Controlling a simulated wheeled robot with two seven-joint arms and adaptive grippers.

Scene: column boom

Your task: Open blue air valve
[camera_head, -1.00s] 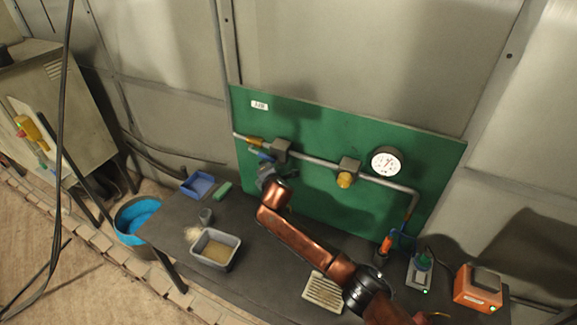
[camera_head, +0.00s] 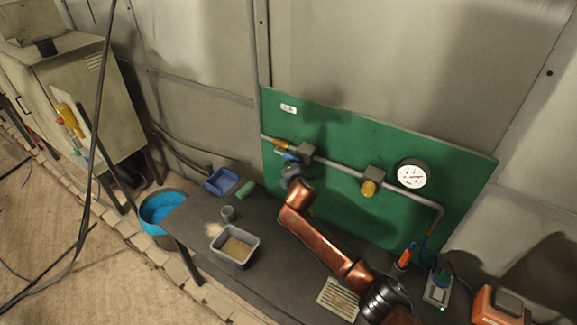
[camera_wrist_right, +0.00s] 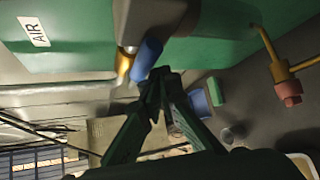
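The blue valve handle (camera_head: 287,156) is at the left end of a grey pipe on a green panel (camera_head: 330,200), beside a yellow fitting (camera_head: 281,145). In the right wrist view the blue handle (camera_wrist_right: 147,58) hangs just beyond my right fingertips, with the yellow fitting (camera_wrist_right: 125,65) beside it. My right gripper (camera_wrist_right: 161,78) has its fingertips drawn together and looks shut. The tips are close to the handle's end; whether they touch it is unclear. In the head view my right gripper (camera_head: 291,172) is just below the handle, partly hidden by my wrist. My left gripper is out of view.
The dark bench (camera_head: 195,225) holds a grey tray (camera_head: 235,245), a blue bin (camera_head: 221,181) and an orange device (camera_head: 500,306). A blue bucket (camera_head: 160,208) stands left of it.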

